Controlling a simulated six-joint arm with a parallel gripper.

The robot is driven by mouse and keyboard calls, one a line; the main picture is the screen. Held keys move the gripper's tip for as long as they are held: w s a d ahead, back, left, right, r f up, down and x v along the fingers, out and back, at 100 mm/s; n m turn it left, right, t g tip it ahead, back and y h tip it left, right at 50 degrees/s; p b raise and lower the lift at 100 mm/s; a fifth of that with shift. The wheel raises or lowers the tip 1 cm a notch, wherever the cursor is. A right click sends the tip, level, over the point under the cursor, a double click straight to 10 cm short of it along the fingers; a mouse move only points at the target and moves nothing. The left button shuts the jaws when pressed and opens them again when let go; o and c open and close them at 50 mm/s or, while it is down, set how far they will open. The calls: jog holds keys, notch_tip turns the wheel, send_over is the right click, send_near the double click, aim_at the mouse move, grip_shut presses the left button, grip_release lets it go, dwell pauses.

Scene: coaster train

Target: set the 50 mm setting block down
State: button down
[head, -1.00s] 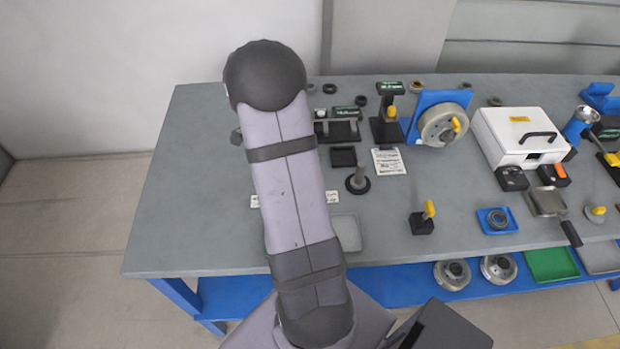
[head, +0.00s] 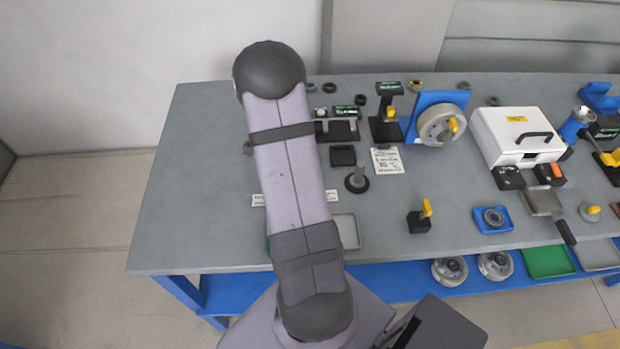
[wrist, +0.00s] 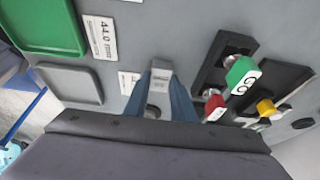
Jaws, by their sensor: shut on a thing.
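In the wrist view my gripper (wrist: 163,88) has its two blue fingers closed around a small pale grey block (wrist: 159,73), which appears to be the 50 mm setting block. The block is between the fingertips over the grey bench top. I cannot tell whether its underside touches the surface. In the head view my arm hides the gripper and the block.
The wrist view shows a green tray (wrist: 45,22) and a grey tray (wrist: 70,84) at left, a "44.0" label (wrist: 100,38) and another label (wrist: 127,82).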

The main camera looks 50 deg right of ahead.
notch_tip(320, 180, up, 10)
jog(key=b, duration=0.3)
jog(key=w+d+p, duration=0.1)
jog(key=w+d, duration=0.2)
jog(key=d, duration=0.7)
jog(key=w+d+r+p, duration=0.1)
jog(key=w+d+p, duration=0.1)
jog(key=d, duration=0.9)
jog(key=shift+w+r+p, duration=0.15)
jog(key=shift+w+p, duration=0.15)
jog(key=shift+w, duration=0.2)
notch_tip(320, 180, down, 5)
jog(key=shift+a+f+b, duration=0.1)
jog(key=shift+b, duration=0.5)
jog(key=shift+f+p, duration=0.95)
jog(key=shift+f, duration=1.45)
